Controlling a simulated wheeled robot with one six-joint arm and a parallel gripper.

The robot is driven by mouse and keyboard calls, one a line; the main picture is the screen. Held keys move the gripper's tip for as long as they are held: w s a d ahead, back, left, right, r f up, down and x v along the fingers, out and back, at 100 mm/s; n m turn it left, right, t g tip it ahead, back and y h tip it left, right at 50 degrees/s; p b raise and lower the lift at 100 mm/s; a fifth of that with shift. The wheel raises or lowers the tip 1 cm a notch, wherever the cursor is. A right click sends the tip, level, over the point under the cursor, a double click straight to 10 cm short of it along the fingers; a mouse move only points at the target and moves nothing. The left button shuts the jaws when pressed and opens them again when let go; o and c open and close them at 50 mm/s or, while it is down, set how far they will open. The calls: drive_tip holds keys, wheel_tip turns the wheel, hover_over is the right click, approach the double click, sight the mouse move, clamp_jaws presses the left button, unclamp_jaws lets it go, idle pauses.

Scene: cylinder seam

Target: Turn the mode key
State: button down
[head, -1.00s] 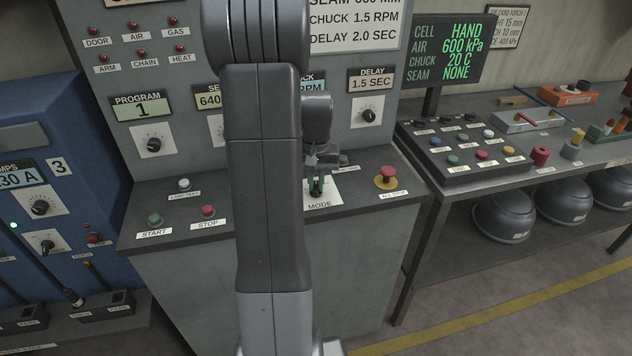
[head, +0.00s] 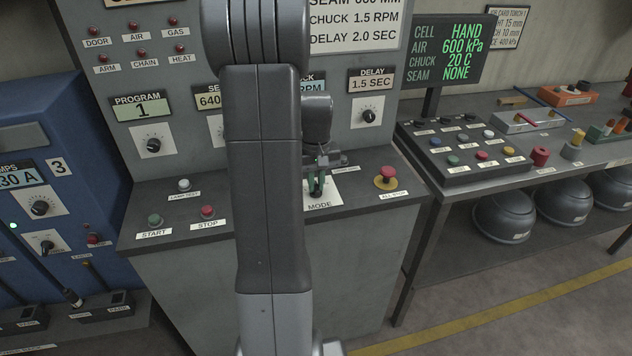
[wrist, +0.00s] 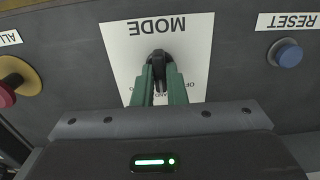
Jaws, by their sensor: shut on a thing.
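The mode key (wrist: 158,62) is a small black key standing on a white plate (wrist: 190,50) lettered MODE, which appears upside down in the wrist view. My gripper (wrist: 159,72) has its two green fingers closed on the key from either side. In the head view my gripper (head: 316,185) is at the white MODE plate (head: 322,198) on the console, partly behind my own arm. The key itself is mostly hidden there. The small lettering beside the key is partly covered by the fingers.
A red all-stop button (head: 386,174) on a yellow base stands right of the plate. A blue RESET button (wrist: 287,54) is on the plate's other side in the wrist view. Green START (head: 155,220) and red STOP (head: 208,211) buttons are at left. The screen (head: 440,50) reads CELL HAND.

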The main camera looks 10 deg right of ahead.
sight(316, 185)
drive_tip(key=c, duration=1.5)
unclamp_jaws()
drive_tip(key=shift+o, duration=0.2)
wheel_tip(316, 185, up, 14)
wheel_tip(316, 185, down, 14)
drive_tip(key=shift+f, duration=0.1)
